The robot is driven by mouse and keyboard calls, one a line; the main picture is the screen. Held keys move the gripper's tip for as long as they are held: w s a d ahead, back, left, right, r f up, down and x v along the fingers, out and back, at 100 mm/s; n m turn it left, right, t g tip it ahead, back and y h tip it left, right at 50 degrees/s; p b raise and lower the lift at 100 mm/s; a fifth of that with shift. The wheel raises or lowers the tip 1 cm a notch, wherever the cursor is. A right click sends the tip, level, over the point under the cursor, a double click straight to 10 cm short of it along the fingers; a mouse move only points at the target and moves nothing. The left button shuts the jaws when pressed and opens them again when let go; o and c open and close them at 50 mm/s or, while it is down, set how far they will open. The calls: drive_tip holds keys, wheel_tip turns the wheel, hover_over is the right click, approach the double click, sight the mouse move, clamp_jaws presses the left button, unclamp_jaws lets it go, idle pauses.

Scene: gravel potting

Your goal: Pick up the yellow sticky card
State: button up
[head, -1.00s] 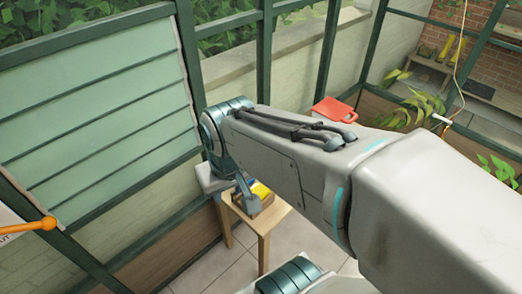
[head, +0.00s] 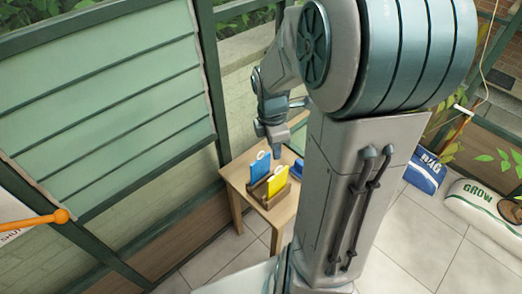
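The yellow sticky card (head: 278,181) stands upright in a small wooden holder (head: 268,203) on a small wooden table. A blue card (head: 260,169) stands behind it and to the left in the same holder. Both cards have a pale round shape at the top. My gripper (head: 277,154) points down just above and behind the cards, and looks apart from the yellow card. Its fingers are too small in the picture to tell whether they are open or shut.
The wooden table (head: 235,174) stands by the glazed wall. A blue object (head: 297,171) lies on it, right of the cards, partly hidden by my arm. Blue (head: 424,172) and white (head: 482,204) bags rest on the right. The tiled floor (head: 405,245) in front is clear.

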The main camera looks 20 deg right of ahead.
sight(278, 173)
drive_tip(key=d+f+n, duration=0.1)
drive_tip(key=w+d+f+n, duration=0.1)
drive_tip(key=f+n, duration=0.1)
drive_tip(key=w+d+f+n+y, duration=0.1)
drive_tip(key=n, duration=0.1)
drive_tip(key=shift+f, duration=0.2)
wheel_tip(278, 173, down, 8)
drive_tip(key=shift+r+b, duration=0.1)
drive_tip(key=shift+b, duration=0.75)
drive_tip(key=shift+s+f+b, duration=0.1)
drive_tip(key=shift+f+b, duration=0.35)
drive_tip(key=shift+f, duration=2.35)
drive_tip(key=shift+d, duration=0.1)
clamp_jaws()
